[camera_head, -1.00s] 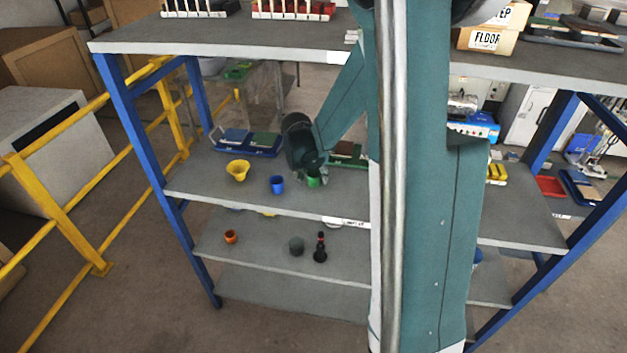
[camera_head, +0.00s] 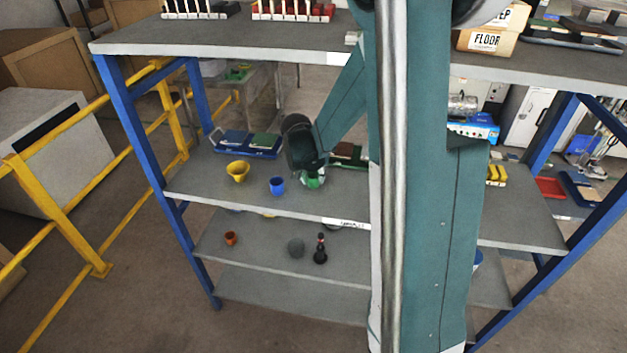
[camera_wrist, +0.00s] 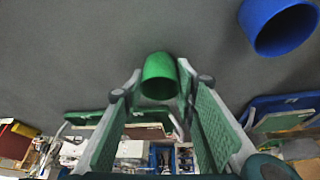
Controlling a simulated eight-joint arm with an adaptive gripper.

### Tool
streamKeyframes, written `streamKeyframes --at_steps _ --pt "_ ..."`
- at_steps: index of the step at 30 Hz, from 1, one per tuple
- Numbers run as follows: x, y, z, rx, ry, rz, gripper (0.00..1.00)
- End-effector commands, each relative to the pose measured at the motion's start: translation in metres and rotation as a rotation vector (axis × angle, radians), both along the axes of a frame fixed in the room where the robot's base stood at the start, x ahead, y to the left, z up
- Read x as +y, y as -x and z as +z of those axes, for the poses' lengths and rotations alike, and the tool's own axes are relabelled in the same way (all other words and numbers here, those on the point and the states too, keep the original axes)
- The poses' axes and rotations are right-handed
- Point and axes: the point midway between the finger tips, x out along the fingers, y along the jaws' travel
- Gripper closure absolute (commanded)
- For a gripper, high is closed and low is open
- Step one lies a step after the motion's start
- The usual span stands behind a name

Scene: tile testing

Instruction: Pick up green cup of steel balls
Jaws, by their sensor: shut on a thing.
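The green cup (camera_head: 314,182) stands on the middle shelf, to the right of the blue cup, in the head view. In the wrist view the green cup (camera_wrist: 159,76) sits between the tips of my two fingers. My gripper (camera_wrist: 158,85) is shut on it, with a finger at each side. I cannot make out the steel balls inside. Whether the cup is clear of the shelf is hard to tell.
A blue cup (camera_head: 277,186) and a yellow cup (camera_head: 237,172) stand to the left on the same shelf (camera_head: 208,189). A blue tray (camera_head: 233,151) lies behind them. The blue cup also shows in the wrist view (camera_wrist: 277,27).

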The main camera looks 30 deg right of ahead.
Motion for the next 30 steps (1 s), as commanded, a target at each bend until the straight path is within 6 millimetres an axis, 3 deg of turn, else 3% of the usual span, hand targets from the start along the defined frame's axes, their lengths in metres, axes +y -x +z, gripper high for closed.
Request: streamKeyframes --at_steps 14,30 --pt "0.000 0.000 0.019 0.000 0.000 0.000 0.84" --pt "0.000 0.000 0.084 0.000 0.000 0.000 0.84"
